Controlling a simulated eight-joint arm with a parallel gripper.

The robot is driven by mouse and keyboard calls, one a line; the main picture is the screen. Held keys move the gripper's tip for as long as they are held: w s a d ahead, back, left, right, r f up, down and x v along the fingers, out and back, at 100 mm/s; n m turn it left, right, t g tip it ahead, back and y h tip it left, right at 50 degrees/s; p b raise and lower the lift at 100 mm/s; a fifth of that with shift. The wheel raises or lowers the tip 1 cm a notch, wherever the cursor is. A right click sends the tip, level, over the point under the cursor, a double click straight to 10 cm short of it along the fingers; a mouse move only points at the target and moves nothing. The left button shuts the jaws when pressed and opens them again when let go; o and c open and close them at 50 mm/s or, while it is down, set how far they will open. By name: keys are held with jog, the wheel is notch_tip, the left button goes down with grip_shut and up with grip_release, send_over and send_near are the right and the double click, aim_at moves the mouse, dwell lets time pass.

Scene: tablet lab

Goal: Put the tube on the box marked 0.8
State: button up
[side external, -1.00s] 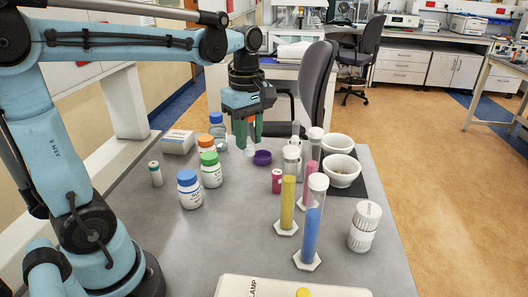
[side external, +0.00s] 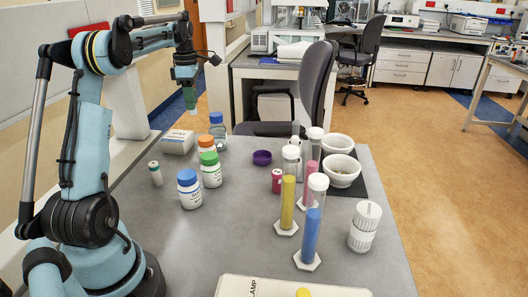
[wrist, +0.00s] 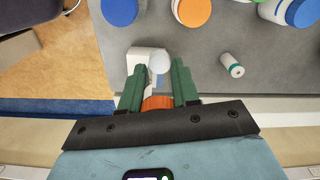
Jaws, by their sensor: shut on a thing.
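My gripper (side external: 191,106) is raised at the back left, above and slightly right of the small white box (side external: 177,143). It is shut on a tube, whose whitish end (side external: 193,113) sticks out below the fingers. In the wrist view, the whitish tube end (wrist: 160,63) and an orange part (wrist: 158,102) show between the green fingers (wrist: 158,85). The white box (wrist: 136,60) lies beyond and partly behind the tube end there. The box carries dark print, too small to read. The tube is apart from the box.
A blue-capped glass bottle (side external: 217,128), an orange-capped bottle (side external: 206,146) and other capped bottles stand right of the box. A small capped vial (side external: 155,173) stands in front. Cylinders, bowls (side external: 341,165) and a purple dish (side external: 262,157) fill the right.

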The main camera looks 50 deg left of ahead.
jog(key=s+a+f, duration=0.1)
jog(key=a+f, duration=0.1)
jog(key=s+a+f, duration=0.1)
jog(key=a, duration=0.2)
jog(key=s+a+f, duration=0.2)
jog(key=a, duration=0.1)
jog(key=shift+a+f, duration=0.1)
jog(key=shift+f, duration=0.25)
jog(key=shift+w+f, duration=0.1)
jog(key=shift+f, duration=1.85)
jog(key=shift+f, duration=0.15)
jog(key=o, duration=1)
